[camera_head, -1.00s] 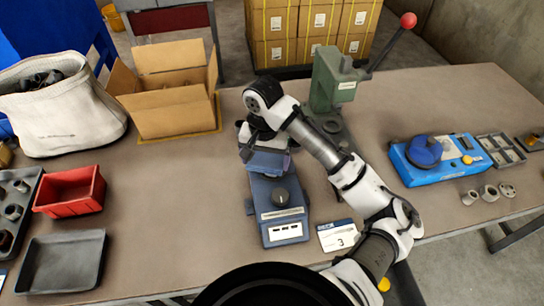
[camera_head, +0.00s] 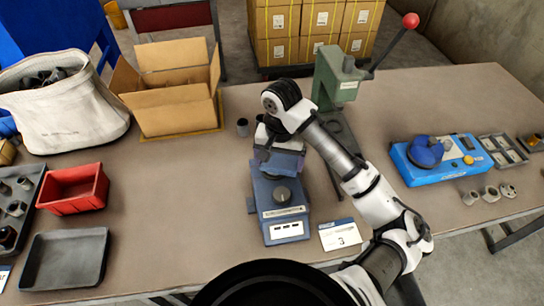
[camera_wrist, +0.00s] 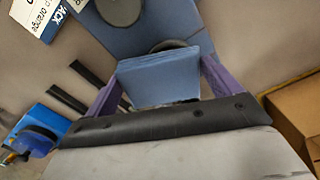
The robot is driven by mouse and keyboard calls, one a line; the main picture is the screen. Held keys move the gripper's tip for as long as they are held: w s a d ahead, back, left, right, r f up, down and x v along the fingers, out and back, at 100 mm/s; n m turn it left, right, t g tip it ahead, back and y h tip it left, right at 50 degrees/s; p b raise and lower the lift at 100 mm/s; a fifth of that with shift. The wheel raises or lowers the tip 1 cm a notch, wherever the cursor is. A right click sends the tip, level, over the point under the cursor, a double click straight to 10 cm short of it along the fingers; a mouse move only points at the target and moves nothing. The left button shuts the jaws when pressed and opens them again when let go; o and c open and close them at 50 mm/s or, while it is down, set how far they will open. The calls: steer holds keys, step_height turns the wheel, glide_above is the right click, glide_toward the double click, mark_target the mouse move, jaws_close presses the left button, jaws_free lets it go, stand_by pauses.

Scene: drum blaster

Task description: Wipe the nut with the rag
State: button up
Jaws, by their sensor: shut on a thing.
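My gripper (camera_head: 278,158) is over the back part of the blue-grey bench machine (camera_head: 282,215) in the middle of the table. In the wrist view, its purple fingers (camera_wrist: 158,85) are shut on a flat light-blue piece (camera_wrist: 160,78), which looks like the folded rag. The rag shows only as a bluish patch in the head view. I cannot tell whether the rag touches the machine.
An open cardboard box (camera_head: 175,110) and a white sack (camera_head: 65,115) stand at the left. A red bin (camera_head: 73,207) and a grey tray (camera_head: 35,280) lie near the front left. A green lever press (camera_head: 325,80) stands behind my arm. A blue device (camera_head: 420,175) is at the right.

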steer(key=shift+d, duration=0.35)
steer(key=shift+a, duration=0.1)
steer(key=shift+w+a+p, duration=0.2)
steer(key=shift+a+p, duration=0.35)
steer(key=shift+a, duration=0.5)
steer(key=shift+w+a+p, duration=0.15)
steer(key=shift+a+p, duration=0.35)
steer(key=shift+a, duration=0.55)
steer(key=shift+s+d, duration=0.25)
steer(key=shift+d, duration=0.85)
steer(key=shift+s+d, duration=0.2)
steer(key=shift+d, duration=0.9)
steer(key=shift+r, duration=3)
